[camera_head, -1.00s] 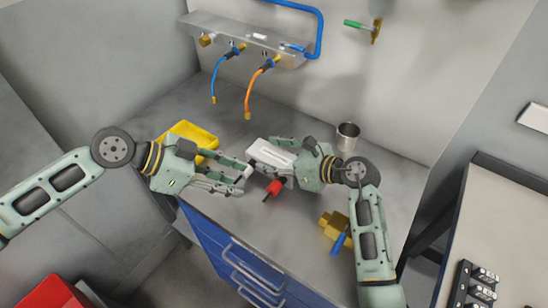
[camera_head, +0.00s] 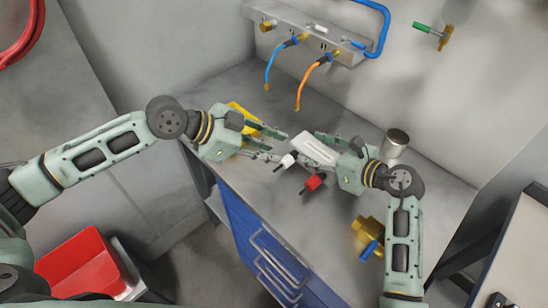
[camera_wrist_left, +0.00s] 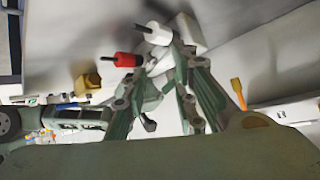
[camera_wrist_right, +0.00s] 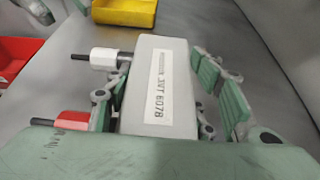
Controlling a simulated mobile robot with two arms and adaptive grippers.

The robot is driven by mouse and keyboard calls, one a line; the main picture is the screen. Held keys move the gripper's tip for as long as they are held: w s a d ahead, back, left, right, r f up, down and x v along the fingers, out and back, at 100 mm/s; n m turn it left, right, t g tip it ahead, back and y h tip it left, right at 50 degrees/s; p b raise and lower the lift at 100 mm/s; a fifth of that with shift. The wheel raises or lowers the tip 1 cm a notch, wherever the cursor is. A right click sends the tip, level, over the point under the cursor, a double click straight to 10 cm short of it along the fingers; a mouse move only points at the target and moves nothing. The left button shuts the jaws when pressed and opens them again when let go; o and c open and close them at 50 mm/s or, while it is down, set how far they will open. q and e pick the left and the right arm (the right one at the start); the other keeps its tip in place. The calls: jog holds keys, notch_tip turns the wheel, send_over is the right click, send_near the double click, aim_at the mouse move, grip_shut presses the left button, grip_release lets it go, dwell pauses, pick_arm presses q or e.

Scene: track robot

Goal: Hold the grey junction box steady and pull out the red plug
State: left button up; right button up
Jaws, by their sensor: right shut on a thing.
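The grey junction box (camera_head: 314,150) is a pale box with a label, held over the counter in my right gripper (camera_head: 325,150). In the right wrist view, the fingers flank the box (camera_wrist_right: 180,65) on both sides. The red plug (camera_head: 313,183) sticks out from the box's near side, with a dark cable end; it also shows in the right wrist view (camera_wrist_right: 68,121). A white plug (camera_head: 287,161) sits beside it, farther from my right wrist. My left gripper (camera_head: 280,146) is open and empty, left of the box near the white plug.
A yellow bin (camera_head: 243,113) lies behind my left gripper. A metal cup (camera_head: 396,143) and a brass fitting with a blue handle (camera_head: 368,232) flank my right arm. Hoses (camera_head: 311,80) hang at the back wall. A red bin (camera_head: 82,263) is at lower left.

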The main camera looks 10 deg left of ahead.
pick_arm(q)
jog(key=w+a+r+m+t, duration=0.2)
jog(key=w+a+r+t, duration=0.2)
jog(key=w+r+t, duration=0.6)
notch_tip(320, 180, up, 8)
jog(key=s+d+m+h, duration=0.2)
jog(key=m+h, duration=0.3)
jog(key=m, duration=0.3)
jog(key=s+d+f+m+g+h, duration=0.3)
jog(key=s+d+f+m+g, duration=0.15)
jog(key=s+m+g, duration=0.6)
jog(key=m+g+y, duration=0.3)
jog(key=m+y, duration=0.3)
send_near(305, 184)
jog(key=shift+t, duration=0.25)
jog(key=x, duration=0.8)
jog(key=shift+s+d+f, duration=0.15)
jog(key=shift+d, duration=0.2)
